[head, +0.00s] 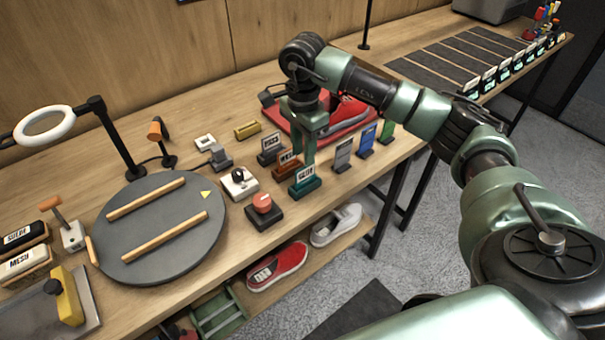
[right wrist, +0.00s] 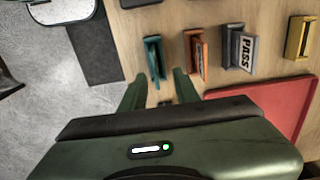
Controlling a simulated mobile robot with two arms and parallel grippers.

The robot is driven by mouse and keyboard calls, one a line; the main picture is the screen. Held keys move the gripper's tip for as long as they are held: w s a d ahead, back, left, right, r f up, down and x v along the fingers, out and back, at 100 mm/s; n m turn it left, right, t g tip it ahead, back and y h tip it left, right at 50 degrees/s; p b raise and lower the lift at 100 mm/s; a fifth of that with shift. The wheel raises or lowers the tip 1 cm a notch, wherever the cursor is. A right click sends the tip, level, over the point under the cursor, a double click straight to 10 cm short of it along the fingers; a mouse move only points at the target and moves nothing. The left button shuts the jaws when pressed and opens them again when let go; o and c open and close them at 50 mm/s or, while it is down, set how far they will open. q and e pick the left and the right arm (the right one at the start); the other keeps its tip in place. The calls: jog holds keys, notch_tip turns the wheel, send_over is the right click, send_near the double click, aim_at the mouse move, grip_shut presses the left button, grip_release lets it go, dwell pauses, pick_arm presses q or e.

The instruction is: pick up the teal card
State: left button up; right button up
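The teal card (head: 304,174), white-faced with teal lettering, stands in a teal holder (head: 306,188) near the front edge of the bench. In the right wrist view the teal holder (right wrist: 155,58) appears just beyond the fingertips, roughly in line with the gap between them; the card's face is not readable there. My right gripper (head: 308,152) points down above and behind the teal holder. In the right wrist view my right gripper (right wrist: 158,80) is open, with nothing between its fingers. My left gripper is out of view.
An orange-brown holder (right wrist: 196,55) and a dark PASS holder (right wrist: 232,45) stand close beside the teal one. Grey, blue and green stands (head: 343,153) are to the right. A red tray (head: 340,134) with a red shoe lies behind. A red button (head: 263,206) is front-left.

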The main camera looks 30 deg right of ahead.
aim_at(305, 172)
jog(key=f, duration=0.2)
jog(key=f+p, duration=0.1)
jog(key=f, duration=0.1)
jog(key=s+f+p, duration=0.1)
jog(key=f, duration=0.1)
jog(key=shift+f, duration=0.25)
jog(key=shift+w+f, duration=0.1)
jog(key=shift+f, duration=0.15)
grip_shut()
